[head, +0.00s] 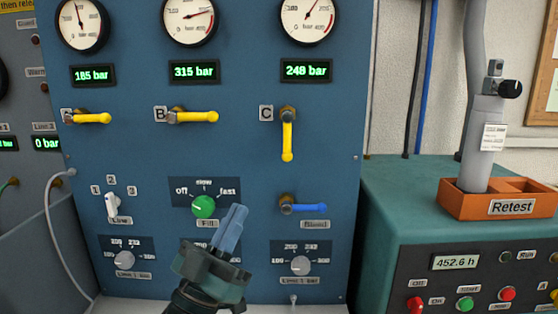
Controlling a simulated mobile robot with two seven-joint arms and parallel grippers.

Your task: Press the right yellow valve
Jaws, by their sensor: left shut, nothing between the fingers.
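The right yellow valve (287,136), next to the label C, has its handle hanging straight down on the blue panel (340,200). The middle yellow valve (197,117), next to the label B, and the left yellow valve (92,118) have their handles level, pointing right. My left gripper (237,213) is shut and empty, with its fingers pointing up. In the picture it lies below and to the left of the right yellow valve, apart from it, just right of the green knob. How far its tips are from the panel I cannot tell. My right gripper is not in view.
A blue valve (303,207) sits below the right yellow valve. A green knob (203,206), a white selector (112,205) and a grey knob (300,265) are on the lower panel. A teal cabinet (395,195) with an orange Retest tray (460,203) stands at the right.

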